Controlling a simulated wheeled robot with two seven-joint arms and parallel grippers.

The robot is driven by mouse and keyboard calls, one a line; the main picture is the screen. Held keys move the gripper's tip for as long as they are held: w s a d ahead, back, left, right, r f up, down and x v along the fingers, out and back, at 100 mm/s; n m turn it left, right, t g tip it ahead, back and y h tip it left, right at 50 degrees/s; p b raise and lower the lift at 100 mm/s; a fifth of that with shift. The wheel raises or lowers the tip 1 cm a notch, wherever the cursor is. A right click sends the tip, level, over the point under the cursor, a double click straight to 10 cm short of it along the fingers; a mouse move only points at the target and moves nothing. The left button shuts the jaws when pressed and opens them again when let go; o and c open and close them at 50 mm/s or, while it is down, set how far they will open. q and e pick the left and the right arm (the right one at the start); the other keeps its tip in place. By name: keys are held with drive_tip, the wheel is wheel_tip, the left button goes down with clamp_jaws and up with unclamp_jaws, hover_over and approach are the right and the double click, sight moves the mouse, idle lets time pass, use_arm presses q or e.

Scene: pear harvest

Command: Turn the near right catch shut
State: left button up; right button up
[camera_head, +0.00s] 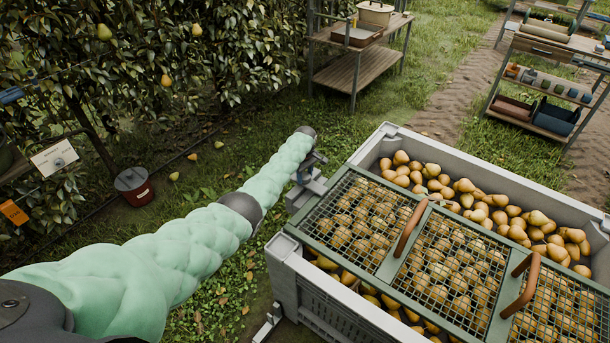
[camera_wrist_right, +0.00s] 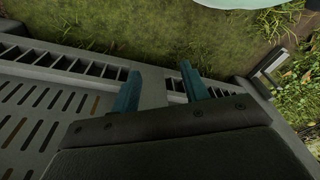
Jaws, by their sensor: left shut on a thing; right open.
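The grey crate (camera_head: 325,300) holds many pears and stands at the right of the head view. A green-framed mesh lid (camera_head: 385,268) with two brown handles lies over its near part; the far strip of pears is uncovered. My left gripper (camera_head: 308,172) is at the crate's left side, shut on a small part beside a grey block (camera_head: 302,194); that part is mostly hidden. My right gripper (camera_wrist_right: 158,82) shows only in the right wrist view, open and empty, its teal fingers over the slotted grey crate wall (camera_wrist_right: 50,62). I cannot make out the near right catch in either view.
A grey metal bracket (camera_head: 268,323) stands low beside the crate's near left corner. A red bucket (camera_head: 134,187) sits on the grass. A wooden table (camera_head: 355,70) and a tool shelf (camera_head: 545,100) stand behind.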

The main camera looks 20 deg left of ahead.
sight(305, 175)
use_arm(q)
drive_tip(key=o, duration=1.4)
drive_tip(key=shift+r, duration=0.5)
wheel_tip(305, 175, up, 6)
drive_tip(key=shift+f+b, duration=0.25)
drive_tip(key=shift+b, duration=0.25)
drive_tip(key=shift+r, duration=0.65)
use_arm(e)
drive_tip(key=shift+w+a+r, duration=0.15)
drive_tip(key=shift+a+r, duration=0.05)
drive_tip(key=shift+r, duration=0.45)
drive_tip(key=shift+w+a+r, duration=0.15)
drive_tip(key=shift+a+r, duration=0.05)
drive_tip(key=shift+r, duration=0.45)
